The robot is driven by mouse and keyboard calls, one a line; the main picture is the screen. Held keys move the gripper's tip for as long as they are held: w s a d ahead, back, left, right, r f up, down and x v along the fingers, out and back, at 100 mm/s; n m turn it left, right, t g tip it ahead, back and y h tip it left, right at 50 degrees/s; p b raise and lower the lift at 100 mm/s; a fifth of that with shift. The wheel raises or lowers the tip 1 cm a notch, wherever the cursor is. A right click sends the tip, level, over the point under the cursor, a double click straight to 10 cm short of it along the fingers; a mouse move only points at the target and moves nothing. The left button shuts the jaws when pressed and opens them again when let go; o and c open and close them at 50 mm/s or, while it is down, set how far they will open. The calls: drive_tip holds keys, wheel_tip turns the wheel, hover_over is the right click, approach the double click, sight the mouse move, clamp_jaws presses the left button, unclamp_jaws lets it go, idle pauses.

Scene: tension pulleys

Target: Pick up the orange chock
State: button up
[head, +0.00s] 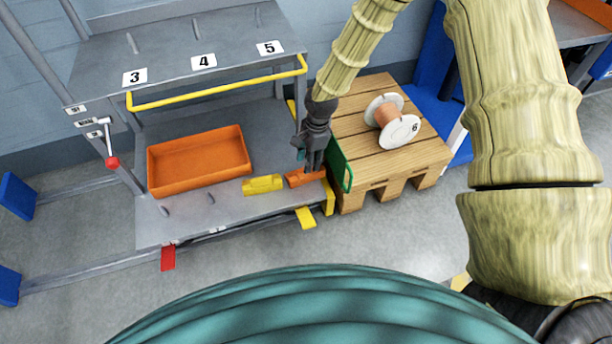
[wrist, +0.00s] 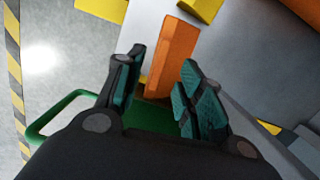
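The orange chock (head: 305,178) lies on the grey metal shelf near its right front corner. My gripper (head: 313,165) points down just above it in the head view and covers part of it. In the wrist view the orange chock (wrist: 172,55) extends away from between the two fingers of my gripper (wrist: 160,90). The fingers are apart, one on each side of the chock's near end, with a gap visible. I cannot tell whether the fingertips reach down beside the chock or are still above it.
A yellow chock (head: 263,184) lies just left of the orange one. An orange tray (head: 199,161) stands farther left. A green handle (head: 341,166) is close on the right, beside a wooden pallet (head: 370,160) with a white spool (head: 398,130). A yellow rail (head: 220,88) runs above the shelf.

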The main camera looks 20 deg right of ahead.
drive_tip(key=shift+a+f+b, duration=0.15)
drive_tip(key=shift+f+b, duration=0.5)
drive_tip(key=shift+f, duration=0.55)
drive_tip(key=shift+a+f+b, duration=0.1)
drive_tip(key=shift+f+b, duration=0.5)
drive_tip(key=shift+f, duration=0.55)
drive_tip(key=shift+s, duration=0.1)
clamp_jaws()
